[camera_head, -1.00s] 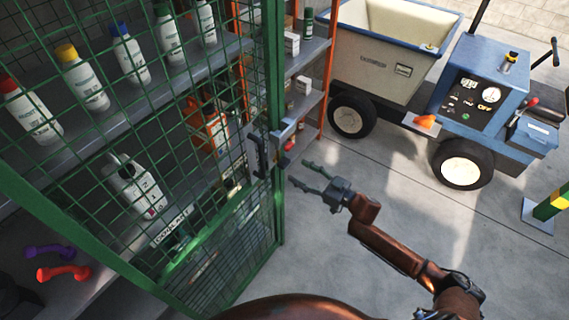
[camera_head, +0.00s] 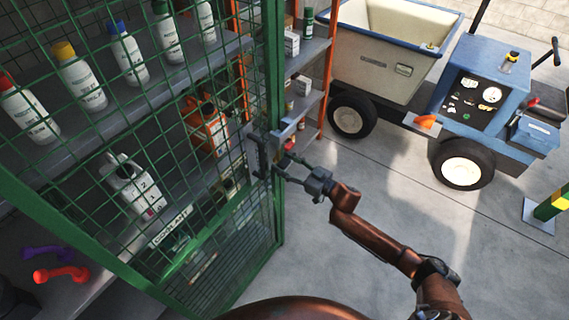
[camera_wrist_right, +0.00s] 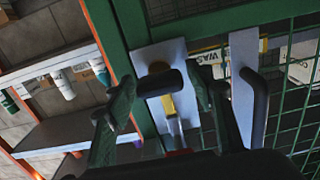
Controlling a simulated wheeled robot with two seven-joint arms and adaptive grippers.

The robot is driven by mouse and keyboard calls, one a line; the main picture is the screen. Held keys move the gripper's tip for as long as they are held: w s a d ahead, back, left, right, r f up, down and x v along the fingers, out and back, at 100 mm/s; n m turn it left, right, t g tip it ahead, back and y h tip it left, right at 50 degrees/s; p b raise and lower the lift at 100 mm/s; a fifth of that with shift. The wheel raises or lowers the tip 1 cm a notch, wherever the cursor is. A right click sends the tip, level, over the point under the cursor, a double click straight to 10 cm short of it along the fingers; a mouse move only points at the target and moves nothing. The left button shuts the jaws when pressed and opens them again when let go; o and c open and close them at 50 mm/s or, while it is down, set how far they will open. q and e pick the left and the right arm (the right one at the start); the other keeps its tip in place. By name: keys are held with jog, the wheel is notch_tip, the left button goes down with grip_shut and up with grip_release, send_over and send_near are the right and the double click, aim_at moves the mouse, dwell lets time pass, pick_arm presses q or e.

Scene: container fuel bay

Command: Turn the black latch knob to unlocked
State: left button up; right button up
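The black latch knob (camera_wrist_right: 158,82) shows in the right wrist view as a short black bar on a grey latch plate (camera_wrist_right: 150,54) fixed to the green door frame. A yellow piece sits just below it. In the head view the latch plate (camera_head: 284,133) is on the cage door's edge, and I cannot make the knob out clearly. My right gripper (camera_head: 280,167) is at the latch. In the wrist view its fingers (camera_wrist_right: 162,88) are apart, one on each side of the knob; contact is unclear. My left gripper is in no view.
A black pull handle (camera_wrist_right: 256,105) stands beside the latch; it also shows in the head view (camera_head: 258,157). The green mesh door (camera_head: 262,215) covers shelves of bottles and jugs. A blue cart (camera_head: 478,85) stands at the back right.

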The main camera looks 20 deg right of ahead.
jog(key=c, duration=0.9)
jog(key=shift+n, duration=0.3)
jog(key=n+p, duration=0.1)
jog(key=n, duration=0.2)
jog(key=shift+n, duration=0.3)
jog(key=n, duration=0.3)
jog(key=shift+f+n, duration=0.1)
jog(key=shift+n, duration=0.2)
jog(key=n, duration=0.4)
jog(key=shift+f+n, duration=0.1)
jog(key=shift+n, duration=0.2)
jog(key=n+b, duration=0.2)
jog(key=n, duration=0.3)
jog(key=shift+s, duration=0.1)
jog(key=shift+n, duration=0.4)
